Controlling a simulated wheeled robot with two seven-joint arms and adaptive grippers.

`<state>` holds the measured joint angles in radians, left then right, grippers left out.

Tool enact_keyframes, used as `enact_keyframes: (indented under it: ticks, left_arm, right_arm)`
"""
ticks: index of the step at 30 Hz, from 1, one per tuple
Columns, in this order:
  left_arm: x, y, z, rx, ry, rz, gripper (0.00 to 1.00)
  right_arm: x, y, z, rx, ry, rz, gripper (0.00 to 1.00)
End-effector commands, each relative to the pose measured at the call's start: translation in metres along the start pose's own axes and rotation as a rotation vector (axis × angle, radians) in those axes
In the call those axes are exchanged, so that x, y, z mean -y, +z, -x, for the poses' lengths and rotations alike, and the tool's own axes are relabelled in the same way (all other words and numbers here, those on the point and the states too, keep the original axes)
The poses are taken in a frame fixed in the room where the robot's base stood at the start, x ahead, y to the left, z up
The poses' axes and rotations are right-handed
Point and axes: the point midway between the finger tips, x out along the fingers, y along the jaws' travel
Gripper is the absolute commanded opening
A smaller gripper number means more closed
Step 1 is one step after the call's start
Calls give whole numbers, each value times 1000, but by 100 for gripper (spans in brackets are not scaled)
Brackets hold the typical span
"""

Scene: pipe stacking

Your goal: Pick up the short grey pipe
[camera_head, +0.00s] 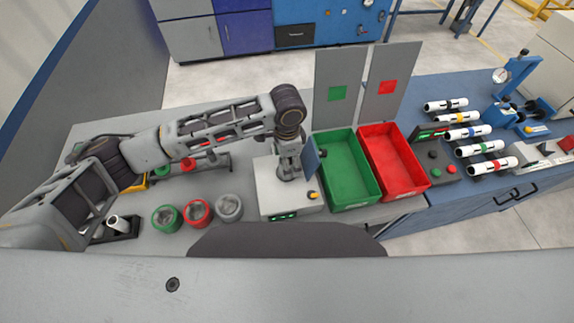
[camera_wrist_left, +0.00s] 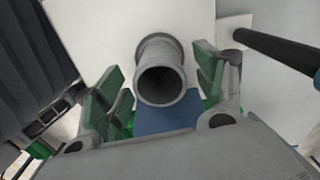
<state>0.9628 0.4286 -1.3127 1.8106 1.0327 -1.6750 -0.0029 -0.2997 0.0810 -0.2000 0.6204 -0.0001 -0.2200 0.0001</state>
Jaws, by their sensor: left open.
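The short grey pipe (camera_wrist_left: 160,50) shows in the left wrist view with its round open end facing the camera. It stands on the white box-shaped station (camera_head: 262,183). My left gripper (camera_wrist_left: 161,88) is open, with one green-padded finger on each side of the pipe. Gaps show between the pads and the pipe, so the pipe is not clamped. In the head view my left gripper (camera_head: 288,168) points down over the station and largely hides what stands there. My right gripper is in neither view.
Green (camera_head: 166,218), red (camera_head: 198,213) and grey (camera_head: 229,208) round pieces stand left of the station. A green bin (camera_head: 352,205) and a red bin (camera_head: 405,194) stand close on its right. Several white banded pipes (camera_head: 463,133) lie farther right.

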Motion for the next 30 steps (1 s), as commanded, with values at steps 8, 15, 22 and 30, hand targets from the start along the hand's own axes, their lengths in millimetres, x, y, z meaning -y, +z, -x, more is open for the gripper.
enact_keyframes:
  ticks: [8, 15, 22, 30]
  left_arm:
    - [0, 0, 0, 0, 0, 0, 55]
    - [0, 0, 0, 0, 0, 0, 24]
    - [0, 0, 1, 0, 0, 0, 17]
    - [0, 0, 11, -1, -1, 1, 17]
  right_arm:
    - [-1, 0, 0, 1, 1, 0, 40]
    - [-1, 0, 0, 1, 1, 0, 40]
    - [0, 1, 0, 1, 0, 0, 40]
    - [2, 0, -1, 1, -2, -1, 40]
